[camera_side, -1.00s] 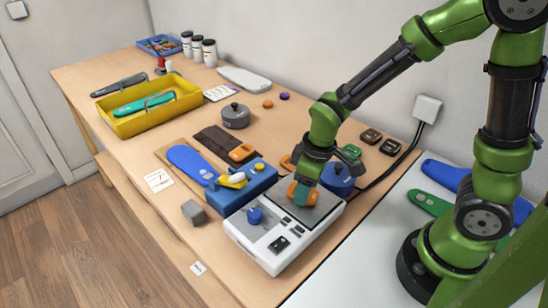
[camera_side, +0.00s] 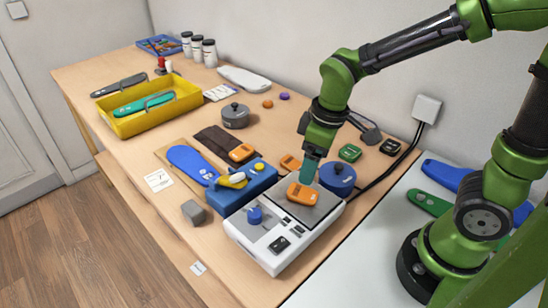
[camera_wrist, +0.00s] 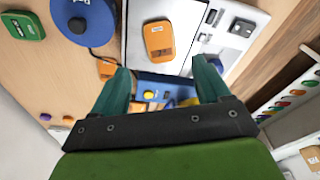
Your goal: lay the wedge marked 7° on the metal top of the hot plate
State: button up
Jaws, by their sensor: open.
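An orange wedge (camera_side: 302,194) with a dark label lies flat on the metal top of the hot plate (camera_side: 320,212). The wrist view also shows the wedge (camera_wrist: 158,40), label up, well inside the metal plate (camera_wrist: 186,22). Its marking is too small to read. My gripper (camera_side: 308,176) is above the wedge, and its teal fingers stand apart and empty. In the wrist view my gripper (camera_wrist: 163,72) shows a clear gap between the fingers, with the wedge beyond the tips.
A blue round pot (camera_side: 338,178) stands close behind the hot plate. A blue block with a yellow piece (camera_side: 240,187) stands to its left. Other orange wedges lie behind the plate (camera_side: 290,162) and near a brown pouch (camera_side: 241,153). Green and dark wedges lie at right.

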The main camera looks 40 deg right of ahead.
jog(key=s+d+r+m+t+y, duration=0.1)
jog(key=s+d+r+m+t, duration=0.2)
jog(key=s+r+m+t, duration=0.2)
notch_tip(320, 180, up, 6)
jog(key=s+m, duration=0.1)
jog(key=m, duration=0.2)
jog(key=shift+s+f+m+t, duration=0.2)
jog(key=shift+s+m+t, duration=0.05)
jog(key=shift+m+t, duration=0.05)
